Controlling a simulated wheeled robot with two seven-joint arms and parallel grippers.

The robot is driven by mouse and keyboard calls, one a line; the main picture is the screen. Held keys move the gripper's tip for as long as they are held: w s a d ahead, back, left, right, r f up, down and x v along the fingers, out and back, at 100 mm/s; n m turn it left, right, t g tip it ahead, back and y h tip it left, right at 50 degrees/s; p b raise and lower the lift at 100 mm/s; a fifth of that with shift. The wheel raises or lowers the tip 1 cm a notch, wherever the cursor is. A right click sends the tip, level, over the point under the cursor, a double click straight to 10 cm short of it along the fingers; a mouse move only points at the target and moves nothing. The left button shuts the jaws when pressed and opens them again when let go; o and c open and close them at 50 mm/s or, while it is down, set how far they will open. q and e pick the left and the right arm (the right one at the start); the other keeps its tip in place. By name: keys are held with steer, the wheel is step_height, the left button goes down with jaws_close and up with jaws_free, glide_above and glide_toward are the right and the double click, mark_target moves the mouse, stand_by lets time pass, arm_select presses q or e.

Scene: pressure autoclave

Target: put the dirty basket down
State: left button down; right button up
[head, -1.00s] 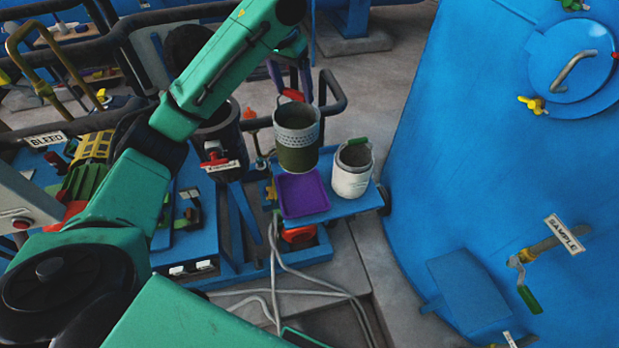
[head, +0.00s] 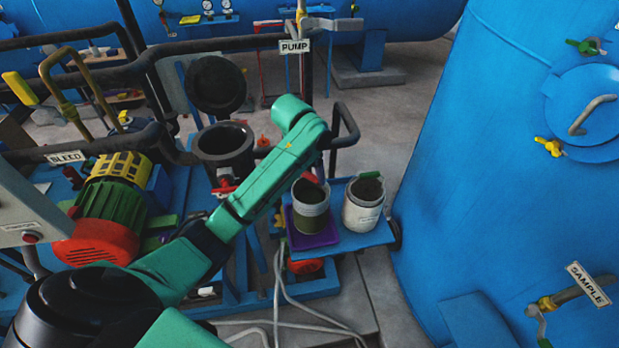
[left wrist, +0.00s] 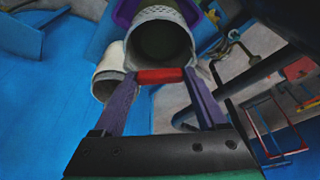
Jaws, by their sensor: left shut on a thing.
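The dirty basket (head: 311,210) has a pale perforated upper part, an olive-green lower part and a red handle. It is upright over the purple mat (head: 328,239) on the blue cart shelf; its base appears to touch the mat. My left gripper (left wrist: 160,76) is shut on the red handle, with a purple finger at each end of it in the left wrist view, where the basket (left wrist: 162,42) also shows. In the head view my green left arm hides most of that gripper. My right gripper is out of view.
A white basket (head: 361,212) with a green handle stands close to the right on the same shelf (head: 370,238). An open dark vessel (head: 222,145) with its lid raised is at the left. A large blue tank (head: 500,160) fills the right. Hoses lie on the floor below.

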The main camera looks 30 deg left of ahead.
arm_select(q)
step_height(320, 180, down, 2)
steer(key=shift+s+f, duration=0.1)
steer(key=shift+f, duration=0.1)
jaws_free()
